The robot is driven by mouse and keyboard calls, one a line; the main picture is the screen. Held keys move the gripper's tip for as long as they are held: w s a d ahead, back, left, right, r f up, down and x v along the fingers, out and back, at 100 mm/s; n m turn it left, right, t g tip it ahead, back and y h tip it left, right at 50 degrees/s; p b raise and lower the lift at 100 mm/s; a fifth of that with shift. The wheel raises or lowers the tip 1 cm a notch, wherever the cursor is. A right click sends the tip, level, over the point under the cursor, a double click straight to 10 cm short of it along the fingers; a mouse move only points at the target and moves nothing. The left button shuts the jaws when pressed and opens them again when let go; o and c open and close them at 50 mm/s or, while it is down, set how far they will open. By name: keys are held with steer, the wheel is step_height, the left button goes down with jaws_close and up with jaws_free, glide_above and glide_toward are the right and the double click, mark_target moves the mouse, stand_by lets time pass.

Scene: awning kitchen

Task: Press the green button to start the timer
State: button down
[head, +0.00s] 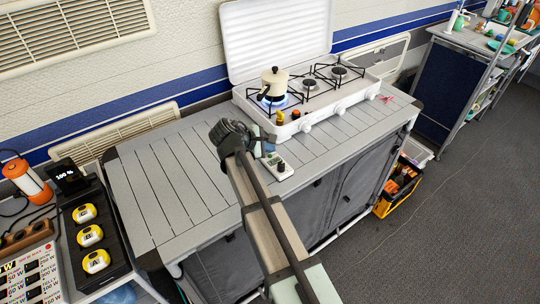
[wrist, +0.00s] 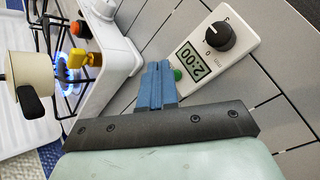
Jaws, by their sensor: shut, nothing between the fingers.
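The timer (wrist: 238,58) is a white slab with a black knob and a display reading 2:00. It lies on the slatted counter in front of the stove, and part of it shows in the head view (head: 284,174). The green button (wrist: 177,75) is at the timer's end beside my gripper. My gripper (wrist: 157,80) is shut and empty, its blue fingertips right by the button. I cannot tell whether they touch it. In the head view my gripper (head: 269,148) is at the timer's far end, and the button cannot be made out.
A white stove (head: 318,121) stands behind the timer, with a cream pot (head: 275,84) over a lit blue flame. The slatted counter (head: 160,185) is clear on the left.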

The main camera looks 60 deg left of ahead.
steer(key=shift+f, duration=0.25)
steer(key=shift+f, duration=0.2)
steer(key=shift+f, duration=0.35)
stand_by(0.9)
steer(key=shift+r, duration=0.8)
steer(key=shift+r, duration=0.15)
steer(key=shift+r, duration=2.35)
